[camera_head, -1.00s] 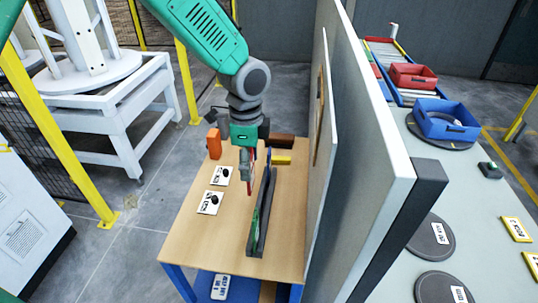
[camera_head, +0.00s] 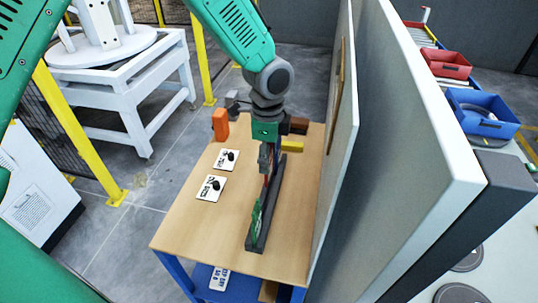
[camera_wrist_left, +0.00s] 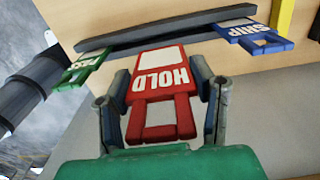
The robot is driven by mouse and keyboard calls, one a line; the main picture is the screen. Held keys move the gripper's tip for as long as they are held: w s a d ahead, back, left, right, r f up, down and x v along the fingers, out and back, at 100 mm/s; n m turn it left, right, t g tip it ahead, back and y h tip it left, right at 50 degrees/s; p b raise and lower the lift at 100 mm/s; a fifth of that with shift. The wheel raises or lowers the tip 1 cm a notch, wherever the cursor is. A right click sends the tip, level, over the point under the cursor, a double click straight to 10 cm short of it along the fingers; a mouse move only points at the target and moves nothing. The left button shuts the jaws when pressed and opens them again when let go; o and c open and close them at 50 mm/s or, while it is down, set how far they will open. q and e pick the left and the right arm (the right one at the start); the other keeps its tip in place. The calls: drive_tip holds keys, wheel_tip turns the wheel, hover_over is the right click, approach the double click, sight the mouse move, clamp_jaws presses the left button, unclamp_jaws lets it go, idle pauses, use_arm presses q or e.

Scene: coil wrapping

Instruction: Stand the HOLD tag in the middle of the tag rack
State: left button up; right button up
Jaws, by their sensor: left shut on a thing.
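The red HOLD tag (camera_wrist_left: 162,88) is between the two fingers of my left gripper (camera_wrist_left: 163,108), which is shut on it. In the head view my left gripper (camera_head: 266,165) is over the dark tag rack (camera_head: 283,190), with only a sliver of red visible. In the left wrist view the tag's pale end meets the middle of the rack (camera_wrist_left: 130,40); I cannot tell whether it sits in the slot. The green PASS tag (camera_wrist_left: 82,68) stands at one end of the rack and the blue SHIP tag (camera_wrist_left: 252,36) towards the other. My right gripper is not in view.
The rack stands on a wooden table (camera_head: 205,235) beside a tall grey partition (camera_head: 400,150). Two white cards (camera_head: 210,188) with black items lie left of the rack. An orange object (camera_head: 220,124) and a yellow block (camera_head: 292,147) are further back. The table's front left is clear.

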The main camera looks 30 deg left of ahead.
use_arm(q)
drive_tip(key=shift+d+f+b, duration=0.1)
drive_tip(key=shift+f+b, duration=1.9)
drive_tip(key=shift+f, duration=1)
drive_tip(key=o, duration=1.1)
drive_tip(key=shift+o, duration=0.2)
